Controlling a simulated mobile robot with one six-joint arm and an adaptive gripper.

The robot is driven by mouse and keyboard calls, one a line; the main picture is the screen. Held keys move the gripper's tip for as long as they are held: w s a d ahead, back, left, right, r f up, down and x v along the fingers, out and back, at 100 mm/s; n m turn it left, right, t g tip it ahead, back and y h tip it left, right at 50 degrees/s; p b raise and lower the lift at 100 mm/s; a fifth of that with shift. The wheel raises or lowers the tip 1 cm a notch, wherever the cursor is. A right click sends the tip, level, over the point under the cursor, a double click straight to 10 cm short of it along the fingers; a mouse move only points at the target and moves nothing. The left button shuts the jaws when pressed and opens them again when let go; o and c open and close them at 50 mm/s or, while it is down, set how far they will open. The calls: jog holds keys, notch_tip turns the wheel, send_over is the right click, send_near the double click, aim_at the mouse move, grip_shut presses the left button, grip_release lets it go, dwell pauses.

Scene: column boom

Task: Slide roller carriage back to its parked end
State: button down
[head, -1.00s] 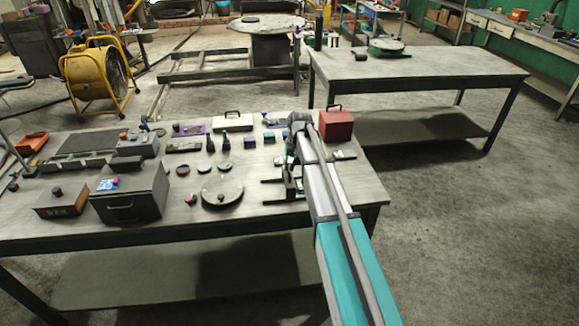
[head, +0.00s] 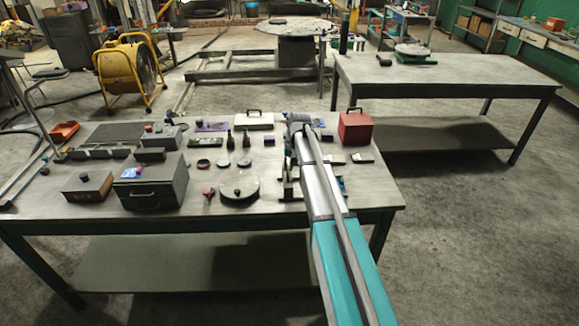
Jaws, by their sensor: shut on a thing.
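My gripper (head: 289,184) points down at the front right of the near table, just right of the round grey disc. My own arm covers most of it. Only a sliver of it and some dark metal parts show at the arm's left edge. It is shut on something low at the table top. The roller carriage and its track are largely hidden there, so I cannot make out the carriage's shape or its place along the track. A dark flat piece (head: 290,204) shows beside the arm, near the table's front.
The round disc (head: 240,190) with a knob lies close to the gripper's left. A grey drawer box (head: 153,188) stands farther left. A red box (head: 355,128) stands at the back right. The near table's (head: 375,190) front right corner is bare.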

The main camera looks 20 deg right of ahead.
jog(key=shift+a, duration=0.35)
jog(key=c, duration=0.7)
grip_release()
jog(key=shift+d, duration=0.1)
jog(key=shift+s, duration=0.1)
